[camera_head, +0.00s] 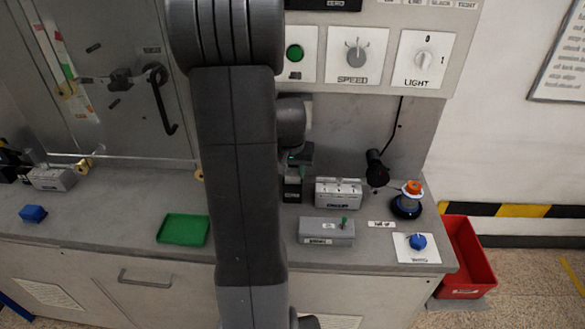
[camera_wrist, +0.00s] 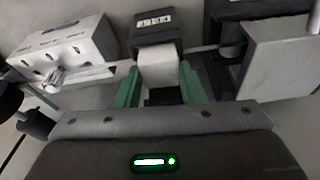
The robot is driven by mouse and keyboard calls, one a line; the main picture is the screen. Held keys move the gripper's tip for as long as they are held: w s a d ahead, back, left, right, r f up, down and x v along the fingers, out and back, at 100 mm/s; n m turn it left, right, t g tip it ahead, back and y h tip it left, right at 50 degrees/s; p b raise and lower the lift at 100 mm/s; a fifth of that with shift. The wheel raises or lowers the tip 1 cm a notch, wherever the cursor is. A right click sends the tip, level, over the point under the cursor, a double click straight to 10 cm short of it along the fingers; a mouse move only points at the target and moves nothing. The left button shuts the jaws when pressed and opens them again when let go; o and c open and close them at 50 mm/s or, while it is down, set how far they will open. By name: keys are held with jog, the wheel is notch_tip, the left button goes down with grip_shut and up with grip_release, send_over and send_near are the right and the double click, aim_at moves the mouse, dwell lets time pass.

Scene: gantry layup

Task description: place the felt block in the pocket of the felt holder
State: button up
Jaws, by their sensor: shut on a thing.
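My gripper has green fingers and shows in the wrist view (camera_wrist: 160,84). It is shut on a pale grey-white block, which I take as the felt block (camera_wrist: 159,70). Just beyond the block is a dark box with a white label, likely the felt holder (camera_wrist: 153,29). The block's far end meets or overlaps the holder in that view; I cannot tell whether it is in the pocket. In the head view the dark holder (camera_head: 292,190) stands on the bench just below my gripper (camera_head: 298,158), which my arm partly hides. The block is not clear there.
A grey switch box (camera_head: 338,191) stands right beside the holder, and shows at left in the wrist view (camera_wrist: 66,48). A grey box with a green peg (camera_head: 327,231) is in front. A green tray (camera_head: 183,229) and blue block (camera_head: 33,214) lie left. An orange-topped item (camera_head: 408,198) stands right.

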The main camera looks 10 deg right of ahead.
jog(key=shift+f, duration=0.1)
jog(key=shift+f, duration=0.15)
jog(key=o, duration=1)
jog(key=shift+r, duration=0.35)
jog(key=v, duration=1.1)
jog(key=shift+s+a+r, duration=0.1)
jog(key=shift+s+r, duration=0.1)
jog(key=shift+r, duration=0.15)
